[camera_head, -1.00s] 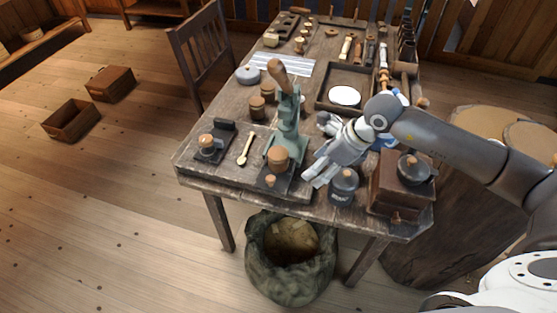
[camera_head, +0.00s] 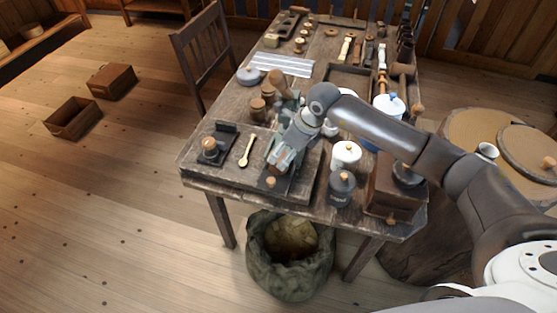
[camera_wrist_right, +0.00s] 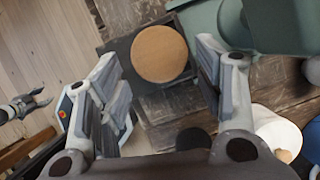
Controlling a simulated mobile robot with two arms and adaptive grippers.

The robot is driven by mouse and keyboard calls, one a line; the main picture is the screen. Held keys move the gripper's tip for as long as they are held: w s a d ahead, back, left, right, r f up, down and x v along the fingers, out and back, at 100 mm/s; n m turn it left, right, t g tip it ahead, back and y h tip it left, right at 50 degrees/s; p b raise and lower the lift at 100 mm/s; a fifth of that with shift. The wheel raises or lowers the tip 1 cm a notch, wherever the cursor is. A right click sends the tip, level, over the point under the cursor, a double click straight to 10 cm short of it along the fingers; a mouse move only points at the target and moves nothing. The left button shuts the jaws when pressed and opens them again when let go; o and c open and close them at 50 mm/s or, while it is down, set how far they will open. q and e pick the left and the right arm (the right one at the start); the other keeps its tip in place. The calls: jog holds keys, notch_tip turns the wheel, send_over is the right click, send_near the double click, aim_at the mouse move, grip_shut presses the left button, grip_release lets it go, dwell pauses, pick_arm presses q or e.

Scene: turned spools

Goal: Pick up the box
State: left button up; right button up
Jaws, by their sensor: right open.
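Several boxes show in the head view, and I cannot tell which one is meant. A closed brown box (camera_head: 112,82) and an open brown box (camera_head: 72,119) lie on the floor at left. A dark wooden box (camera_head: 392,198) stands at the table's right front corner. My right gripper (camera_head: 281,162) is open over the front of the green press (camera_head: 285,110), covering part of it. In the right wrist view, a round tan wooden top (camera_wrist_right: 159,54) shows between its spread fingers; contact is unclear. My left gripper (camera_wrist_right: 30,103) shows small at the left edge there, its fingers apart.
A cloth sack (camera_head: 290,275) stands below the front edge. A chair (camera_head: 203,50) is behind at left.

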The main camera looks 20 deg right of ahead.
aim_at(281, 156)
jog(key=shift+p+x, duration=0.5)
jog(key=shift+x, duration=2.05)
jog(key=c, duration=0.8)
jog(key=shift+r, duration=0.1)
